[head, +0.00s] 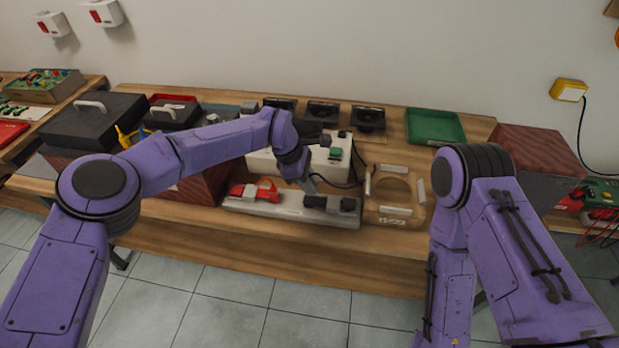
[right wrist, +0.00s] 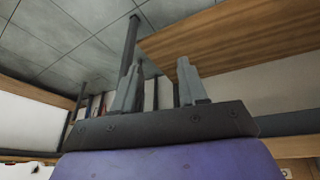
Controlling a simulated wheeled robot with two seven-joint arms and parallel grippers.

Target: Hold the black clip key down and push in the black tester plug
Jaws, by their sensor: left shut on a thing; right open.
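A grey rail (head: 290,208) lies along the front of the bench. It bears a red clip (head: 262,191) at its left and black clips (head: 329,203) at its right. My left gripper (head: 309,186) points down just above the black clips. It is shut on what seems to be the black tester plug, which the fingers hide; a black cable (head: 350,184) loops from near it to the white box. I cannot make out the key or whether anything touches it. My right gripper (right wrist: 157,82) is open and empty in the right wrist view, low by the bench edge.
Behind the rail stands a white box (head: 262,163) with green and black parts on it. A tan fixture (head: 395,214) lies right of the rail. A green tray (head: 434,127) and several black holders (head: 322,113) stand at the back. The bench's front strip is bare.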

